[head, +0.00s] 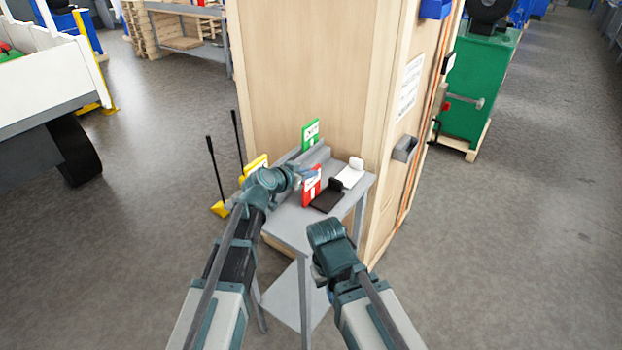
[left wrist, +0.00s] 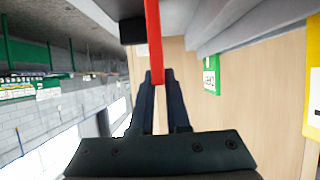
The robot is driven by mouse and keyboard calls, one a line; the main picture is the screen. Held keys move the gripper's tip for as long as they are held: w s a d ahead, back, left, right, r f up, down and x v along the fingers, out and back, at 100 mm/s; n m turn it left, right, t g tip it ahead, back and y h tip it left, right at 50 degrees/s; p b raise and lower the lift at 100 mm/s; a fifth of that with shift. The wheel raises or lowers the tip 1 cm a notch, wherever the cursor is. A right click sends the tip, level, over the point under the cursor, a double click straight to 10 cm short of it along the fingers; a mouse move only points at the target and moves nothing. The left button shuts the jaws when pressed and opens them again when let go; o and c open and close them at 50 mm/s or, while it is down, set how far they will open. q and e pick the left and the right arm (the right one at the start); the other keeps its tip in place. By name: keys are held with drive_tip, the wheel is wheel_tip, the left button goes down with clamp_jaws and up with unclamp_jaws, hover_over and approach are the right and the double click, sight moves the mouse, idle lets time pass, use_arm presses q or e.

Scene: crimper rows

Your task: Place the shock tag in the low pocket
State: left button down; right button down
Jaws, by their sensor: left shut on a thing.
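My left gripper (head: 301,174) is shut on a red tag (head: 311,188) with white markings, just above the small grey table (head: 290,228). In the left wrist view the red tag (left wrist: 153,40) shows edge-on between the fingertips (left wrist: 160,78). I cannot read its print. A grey open pocket (head: 405,148) is fixed low on the right face of the wooden crate; a blue holder (head: 437,8) sits much higher on it. My right gripper (head: 322,268) is in front of the table; its fingers are hidden.
A green tag (head: 311,134) and a yellow tag (head: 256,165) stand at the table's back; the green tag (left wrist: 212,74) also shows in the left wrist view.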

use_arm(q)
drive_tip(key=shift+a+r, duration=0.1)
drive_tip(key=shift+a, duration=0.05)
drive_tip(key=shift+f, duration=0.25)
drive_tip(key=c, duration=0.9)
unclamp_jaws()
drive_tip(key=shift+r, duration=0.1)
